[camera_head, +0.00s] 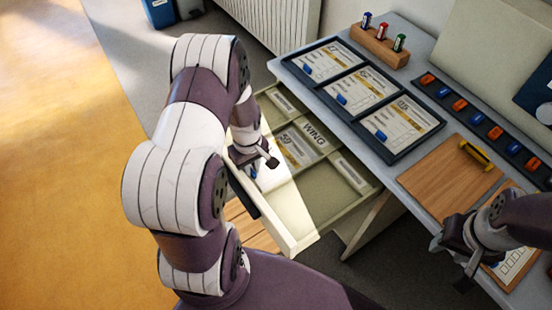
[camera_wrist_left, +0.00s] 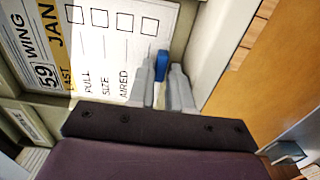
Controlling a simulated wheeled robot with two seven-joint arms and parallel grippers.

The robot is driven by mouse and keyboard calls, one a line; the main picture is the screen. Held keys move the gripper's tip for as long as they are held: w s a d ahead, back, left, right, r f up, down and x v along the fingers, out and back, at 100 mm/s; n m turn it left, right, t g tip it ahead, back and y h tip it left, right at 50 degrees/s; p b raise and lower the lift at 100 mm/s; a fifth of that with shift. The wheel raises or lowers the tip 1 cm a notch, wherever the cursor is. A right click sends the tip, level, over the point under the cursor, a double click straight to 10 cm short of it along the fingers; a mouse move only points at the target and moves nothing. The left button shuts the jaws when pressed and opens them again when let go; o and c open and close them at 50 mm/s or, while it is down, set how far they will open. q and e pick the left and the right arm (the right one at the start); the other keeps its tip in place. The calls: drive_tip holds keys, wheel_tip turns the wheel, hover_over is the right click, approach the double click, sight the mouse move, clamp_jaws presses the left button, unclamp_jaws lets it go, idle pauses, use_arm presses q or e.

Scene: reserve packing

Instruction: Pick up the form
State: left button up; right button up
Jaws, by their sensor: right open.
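The form (camera_wrist_left: 115,45) is a white card with a yellow band, checkboxes and the words WING and JAN. It lies in the open drawer (camera_head: 325,205), where it also shows in the head view (camera_head: 292,150), partly covered by my left arm. A blue tab (camera_wrist_left: 162,62) is at its edge. My left gripper (camera_wrist_left: 164,75) is inside the drawer with a finger on either side of the tab; whether they press on it I cannot tell. It also shows in the head view (camera_head: 256,163). My right gripper (camera_head: 464,270) is open and empty by the table's front edge.
Three more forms lie in a dark tray (camera_head: 377,73) on the table. A wooden block with markers (camera_head: 379,46), a wooden board with a yellow-and-dark object (camera_head: 477,155) and a strip of coloured clips (camera_head: 474,117) stand nearby. The drawer's front wall (camera_wrist_left: 222,55) is close beside my left fingers.

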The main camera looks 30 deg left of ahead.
use_arm(q)
drive_tip(key=shift+f, duration=0.25)
clamp_jaws()
drive_tip(key=shift+r, duration=0.15)
